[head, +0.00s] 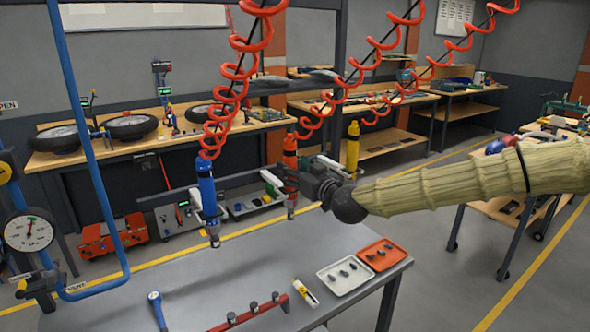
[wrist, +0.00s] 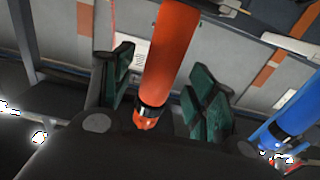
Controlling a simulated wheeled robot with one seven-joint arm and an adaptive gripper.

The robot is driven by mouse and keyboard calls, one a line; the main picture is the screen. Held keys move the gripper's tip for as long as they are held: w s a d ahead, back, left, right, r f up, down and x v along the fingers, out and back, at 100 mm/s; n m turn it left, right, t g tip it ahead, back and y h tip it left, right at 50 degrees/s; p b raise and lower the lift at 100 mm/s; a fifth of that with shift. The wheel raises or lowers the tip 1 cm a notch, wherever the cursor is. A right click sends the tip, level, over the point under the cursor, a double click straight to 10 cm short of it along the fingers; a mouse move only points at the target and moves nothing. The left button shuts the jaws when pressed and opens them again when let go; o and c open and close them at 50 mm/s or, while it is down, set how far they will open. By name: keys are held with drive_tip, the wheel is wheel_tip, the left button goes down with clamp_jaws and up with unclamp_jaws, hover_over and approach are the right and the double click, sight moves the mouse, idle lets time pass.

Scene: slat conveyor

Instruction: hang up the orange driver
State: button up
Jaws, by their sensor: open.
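The orange driver (head: 290,153) hangs upright below a red coiled hose, above the grey table, between the blue driver (head: 207,188) and the yellow driver (head: 352,148). My gripper (head: 290,180) reaches it from the right at mid-height, hiding part of its body. In the wrist view the orange driver (wrist: 172,50) stands between the two green-padded fingers of my open gripper (wrist: 160,95). Gaps show on both sides, so the pads look apart from it. The blue driver (wrist: 298,110) also shows at the right there. Whether the orange driver rests in a holder is hidden.
A dark horizontal rail (head: 165,199) runs behind the blue driver toward the orange one. The grey table (head: 225,270) below holds a white tray (head: 329,284), an orange tray (head: 364,265), a glue stick (head: 305,293) and a red bar (head: 238,321). A blue pipe frame (head: 86,170) stands left.

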drive_tip(key=v, duration=1.1)
drive_tip(key=shift+s+d, duration=0.2)
drive_tip(key=shift+s, duration=0.05)
drive_tip(key=shift+r, duration=0.1)
